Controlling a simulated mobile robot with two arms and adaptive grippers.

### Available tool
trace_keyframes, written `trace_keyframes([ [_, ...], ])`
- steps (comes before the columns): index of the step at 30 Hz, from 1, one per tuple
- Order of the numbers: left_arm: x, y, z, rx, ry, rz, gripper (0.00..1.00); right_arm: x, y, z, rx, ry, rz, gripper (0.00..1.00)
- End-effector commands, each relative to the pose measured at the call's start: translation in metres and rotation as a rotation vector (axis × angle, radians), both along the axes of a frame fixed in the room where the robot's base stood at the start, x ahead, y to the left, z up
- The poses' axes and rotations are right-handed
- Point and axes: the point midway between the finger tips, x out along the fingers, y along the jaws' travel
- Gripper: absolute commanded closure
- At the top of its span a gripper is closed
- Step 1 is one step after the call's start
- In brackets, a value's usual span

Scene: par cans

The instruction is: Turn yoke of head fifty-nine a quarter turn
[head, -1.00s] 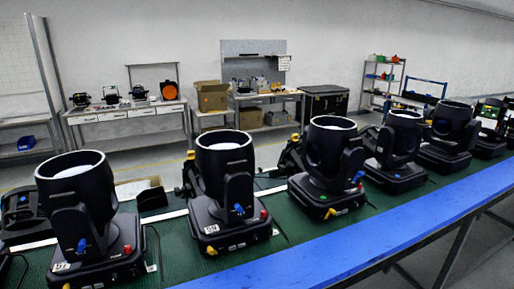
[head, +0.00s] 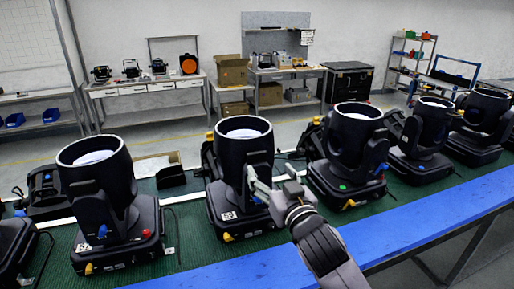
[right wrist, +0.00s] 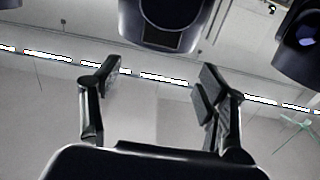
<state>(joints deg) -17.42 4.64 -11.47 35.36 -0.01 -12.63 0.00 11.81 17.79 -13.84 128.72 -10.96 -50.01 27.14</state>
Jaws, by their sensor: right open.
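A black moving head (head: 240,150) with a wide open top stands upright on its base, second from the left among the large heads. Its small white label (head: 228,216) is too small to read surely. Its yoke arm faces me, with a blue knob low on it, partly covered by my gripper. My right gripper (head: 268,178) is open at the yoke's right side; contact cannot be told. In the right wrist view its fingers (right wrist: 158,72) are spread with nothing between them, and a dark head (right wrist: 160,22) shows beyond. My left gripper is out of view.
More heads stand in the row, one to the left (head: 98,195) and one close on the right (head: 350,150). They stand on a green mat (head: 190,232). A blue front edge (head: 410,225) runs along the bench. Worktables stand behind, across open floor.

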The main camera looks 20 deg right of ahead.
Motion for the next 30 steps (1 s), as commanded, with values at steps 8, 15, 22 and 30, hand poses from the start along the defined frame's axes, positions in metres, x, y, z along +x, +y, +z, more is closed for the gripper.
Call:
trace_keyframes([
  [8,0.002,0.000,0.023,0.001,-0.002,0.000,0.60,0.054,0.002,0.003,0.000,0.002,0.000,0.32],
  [15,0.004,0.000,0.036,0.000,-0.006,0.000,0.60,0.091,0.003,0.002,0.000,0.002,0.000,0.32],
  [22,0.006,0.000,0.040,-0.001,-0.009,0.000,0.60,0.107,0.004,0.001,0.000,0.001,0.000,0.32],
  [30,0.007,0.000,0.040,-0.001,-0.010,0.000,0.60,0.110,0.004,-0.001,0.000,0.001,0.000,0.32],
])
